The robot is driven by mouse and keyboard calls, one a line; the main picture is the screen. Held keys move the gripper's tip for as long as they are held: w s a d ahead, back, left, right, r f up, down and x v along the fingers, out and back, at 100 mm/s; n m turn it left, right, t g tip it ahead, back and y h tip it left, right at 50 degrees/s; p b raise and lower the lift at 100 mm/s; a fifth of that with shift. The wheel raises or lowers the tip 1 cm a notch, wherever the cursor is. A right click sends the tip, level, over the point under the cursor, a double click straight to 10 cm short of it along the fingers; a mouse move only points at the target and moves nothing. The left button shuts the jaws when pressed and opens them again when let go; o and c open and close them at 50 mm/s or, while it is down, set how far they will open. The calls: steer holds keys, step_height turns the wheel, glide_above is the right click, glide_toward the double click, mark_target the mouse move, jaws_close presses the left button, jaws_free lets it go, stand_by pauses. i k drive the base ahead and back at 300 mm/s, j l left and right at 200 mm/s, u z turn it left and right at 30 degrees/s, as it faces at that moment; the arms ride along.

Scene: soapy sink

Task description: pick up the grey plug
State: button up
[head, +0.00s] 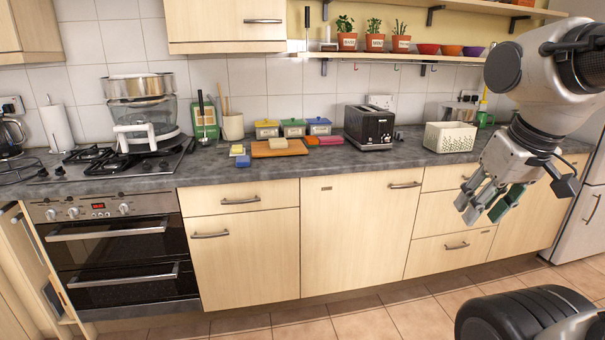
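I cannot make out a grey plug anywhere in the head view, and no sink shows. My gripper (482,210) hangs at the right, in front of the pale cupboards and below the counter's front edge. Its fingers point down and to the left and are spread apart. I see nothing held between them. A dark green surface shows at the right finger; I cannot tell more about it.
A grey worktop (330,165) runs along the wall. It carries a black toaster (369,127), a cream basket (450,137), a wooden board (278,149), several small tubs and a hob (100,160). A shelf (395,55) with pots hangs above. The tiled floor (350,323) is clear.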

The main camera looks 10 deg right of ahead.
mark_target(398, 135)
steer(key=i+j+z, duration=0.25)
steer(key=i+z, duration=0.2)
steer(key=i+j+z, duration=0.4)
steer(key=i, duration=0.2)
